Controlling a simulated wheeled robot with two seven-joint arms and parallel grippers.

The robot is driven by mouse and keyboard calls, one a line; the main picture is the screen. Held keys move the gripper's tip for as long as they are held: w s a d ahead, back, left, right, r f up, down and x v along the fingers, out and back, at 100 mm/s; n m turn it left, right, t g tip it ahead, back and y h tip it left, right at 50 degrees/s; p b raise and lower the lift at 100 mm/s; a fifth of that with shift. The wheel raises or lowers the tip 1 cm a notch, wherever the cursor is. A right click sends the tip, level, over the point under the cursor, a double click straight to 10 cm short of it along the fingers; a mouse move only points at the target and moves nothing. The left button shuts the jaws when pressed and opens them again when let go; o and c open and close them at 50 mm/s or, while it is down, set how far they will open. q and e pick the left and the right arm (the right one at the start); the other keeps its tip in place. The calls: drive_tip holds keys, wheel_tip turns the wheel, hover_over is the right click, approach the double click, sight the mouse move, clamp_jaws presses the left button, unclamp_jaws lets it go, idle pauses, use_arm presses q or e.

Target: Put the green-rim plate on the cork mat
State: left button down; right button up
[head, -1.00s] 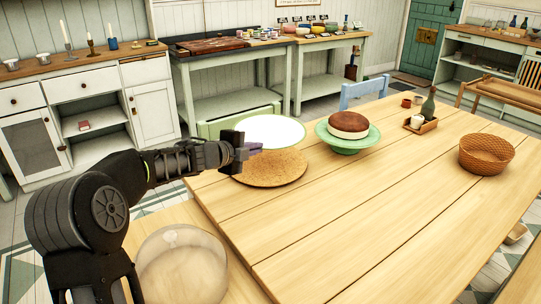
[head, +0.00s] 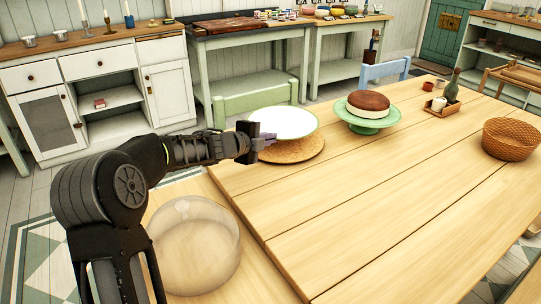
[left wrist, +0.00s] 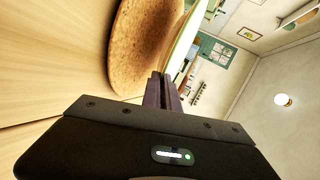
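The green-rim plate (head: 285,122) is white with a thin green edge. My left gripper (head: 262,143) is shut on its near edge and holds it roughly level over the cork mat (head: 292,153). The mat is round and brown and lies on the wooden table; the plate hides its far part. In the left wrist view, the fingers (left wrist: 163,92) pinch the plate (left wrist: 184,42) at its rim, with the cork mat (left wrist: 141,45) beside it. A small gap seems to separate plate and mat. My right gripper is not in view.
A green cake stand (head: 367,124) with a cake stands right of the mat. A glass dome (head: 194,246) is near the front left. A wicker basket (head: 511,139) and a small tray with a bottle (head: 451,88) are farther right. The table's middle is clear.

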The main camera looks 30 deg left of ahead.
sight(270, 158)
use_arm(q)
drive_tip(key=shift+r, duration=0.15)
wheel_tip(270, 158, down, 4)
drive_tip(key=shift+f+b, duration=0.1)
drive_tip(key=shift+b, duration=1.05)
drive_tip(key=shift+r, duration=0.2)
drive_tip(key=c, duration=2.1)
unclamp_jaws()
drive_tip(key=shift+f, duration=0.3)
drive_tip(key=shift+o, duration=0.9)
